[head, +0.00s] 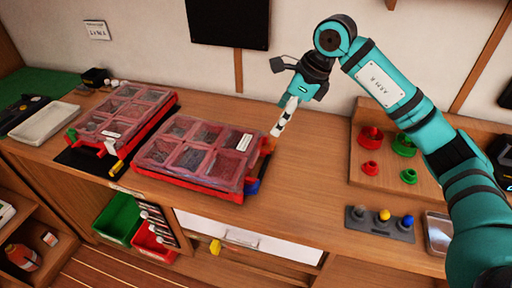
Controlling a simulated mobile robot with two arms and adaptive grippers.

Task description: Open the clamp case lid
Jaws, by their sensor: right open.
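Two red cases with clear, compartmented lids lie on the wooden bench; I cannot read their labels to tell which is the clamp case. The nearer case (188,180) is in the middle of the bench, with its lid (187,147) looking shut. It has an orange part at its right end and a blue part (252,186) at its front right corner. The other case (120,112) lies to its left on a dark mat, its lid also looking shut. My right gripper (281,124) is open and empty, pointing down just right of the nearer case's back right corner. My left gripper is out of view.
A wooden board at the right holds red and green knobs (404,145). A grey block (379,222) with coloured knobs and a metal tray (438,232) are near the front right. A white tray (44,124) is at the left. The bench between gripper and board is clear.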

